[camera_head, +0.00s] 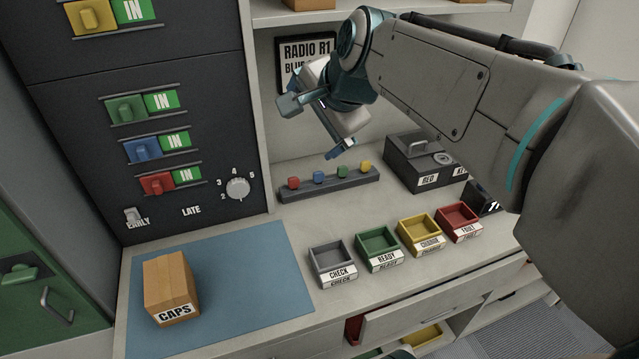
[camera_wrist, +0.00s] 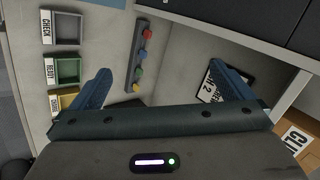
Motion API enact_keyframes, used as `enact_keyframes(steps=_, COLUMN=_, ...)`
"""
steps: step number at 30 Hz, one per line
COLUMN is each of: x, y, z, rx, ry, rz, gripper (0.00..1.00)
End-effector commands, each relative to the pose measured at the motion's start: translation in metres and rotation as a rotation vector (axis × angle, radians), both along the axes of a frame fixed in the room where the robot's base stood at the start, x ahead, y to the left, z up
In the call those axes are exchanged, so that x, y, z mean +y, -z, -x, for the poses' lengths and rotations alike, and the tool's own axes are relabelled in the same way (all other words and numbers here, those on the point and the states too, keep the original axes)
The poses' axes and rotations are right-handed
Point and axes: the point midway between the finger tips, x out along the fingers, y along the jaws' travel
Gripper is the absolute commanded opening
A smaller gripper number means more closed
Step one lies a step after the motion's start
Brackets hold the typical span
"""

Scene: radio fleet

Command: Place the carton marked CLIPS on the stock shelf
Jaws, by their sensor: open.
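A brown carton with a label starting "CLI" (camera_wrist: 295,145) shows partly at the right edge of the wrist view, beyond a pale shelf edge; the rest of its label is cut off. In the head view, the base of a brown carton (camera_head: 310,4) shows on the upper shelf (camera_head: 275,18), its label out of frame. My gripper (camera_head: 308,130) is open and empty, in front of the back wall below that shelf. Its two spread fingers also show in the wrist view (camera_wrist: 165,85). Another carton, marked CAPS (camera_head: 170,285), stands on the blue mat (camera_head: 245,285).
Grey, green, yellow and red trays (camera_head: 333,262) line the counter front. A bar with coloured pegs (camera_head: 330,184) and a dark box (camera_head: 425,160) stand behind. The dark switch panel (camera_head: 200,100) rises at left.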

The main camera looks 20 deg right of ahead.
Motion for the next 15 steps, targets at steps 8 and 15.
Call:
enact_keyframes(steps=8, x=0.022, y=0.09, z=0.091, rx=0.127, ry=-0.62, rz=0.489, gripper=1.0)
enact_keyframes(steps=15, x=0.024, y=0.133, z=0.135, rx=0.196, ry=-0.953, rz=0.701, gripper=1.0)
